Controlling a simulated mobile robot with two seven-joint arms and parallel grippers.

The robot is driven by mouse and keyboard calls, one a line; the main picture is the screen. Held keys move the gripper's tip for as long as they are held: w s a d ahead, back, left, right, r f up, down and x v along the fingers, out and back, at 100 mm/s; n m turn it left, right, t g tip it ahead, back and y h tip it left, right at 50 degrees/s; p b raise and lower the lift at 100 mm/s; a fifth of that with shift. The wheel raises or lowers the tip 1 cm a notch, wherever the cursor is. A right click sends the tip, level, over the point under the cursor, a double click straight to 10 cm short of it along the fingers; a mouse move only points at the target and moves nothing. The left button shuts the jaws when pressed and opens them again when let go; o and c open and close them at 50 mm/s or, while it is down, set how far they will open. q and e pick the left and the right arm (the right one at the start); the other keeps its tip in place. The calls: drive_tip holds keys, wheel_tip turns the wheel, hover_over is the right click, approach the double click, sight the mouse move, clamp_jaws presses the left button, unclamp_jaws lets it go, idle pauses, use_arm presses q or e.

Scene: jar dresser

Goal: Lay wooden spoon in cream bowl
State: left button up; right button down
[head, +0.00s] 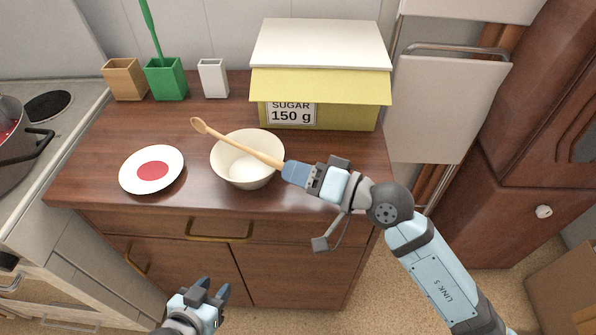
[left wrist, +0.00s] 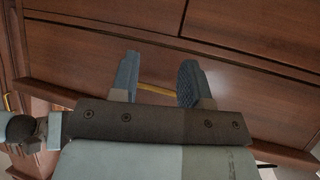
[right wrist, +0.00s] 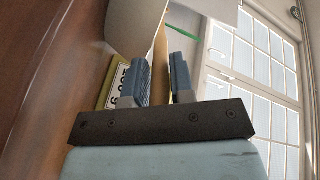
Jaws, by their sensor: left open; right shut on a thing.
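The wooden spoon (head: 238,146) is held in my right gripper (head: 287,171), which is shut on its handle end. The spoon's head points to the far left and its handle crosses above the cream bowl (head: 247,172). The bowl stands upright on the dresser top and looks empty. In the right wrist view the spoon (right wrist: 160,68) shows between the fingers, with the pale bowl (right wrist: 133,25) behind. Whether the spoon touches the bowl's rim I cannot tell. My left gripper (head: 211,291) is open and empty, low in front of the dresser; its fingers also show in the left wrist view (left wrist: 158,82).
A white plate (head: 134,184) with a red centre lies left of the bowl. A sugar box (head: 350,117) stands behind on the right. Brown, green and white holders (head: 166,79) line the back left. A stove with a pot (head: 12,150) is at the left.

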drive_tip(key=c, duration=0.9)
unclamp_jaws()
use_arm(q)
drive_tip(key=shift+r, duration=0.1)
use_arm(e)
drive_tip(key=v, duration=0.2)
drive_tip(key=shift+s+d+f, duration=0.1)
drive_tip(key=shift+s+d, duration=0.05)
drive_tip(key=shift+d, duration=0.15)
use_arm(q)
drive_tip(key=shift+w+d+r+t+h+b, duration=0.1)
drive_tip(key=shift+d+r+t+h+b, duration=0.1)
drive_tip(key=shift+r+b, duration=0.2)
drive_tip(key=shift+w+d+r+t+h+b, duration=0.1)
drive_tip(key=shift+r+t+b, duration=0.1)
drive_tip(key=shift+r+b, duration=0.2)
use_arm(e)
drive_tip(key=v, duration=1.1)
use_arm(q)
drive_tip(key=shift+s+f, duration=0.1)
drive_tip(key=shift+f, duration=0.25)
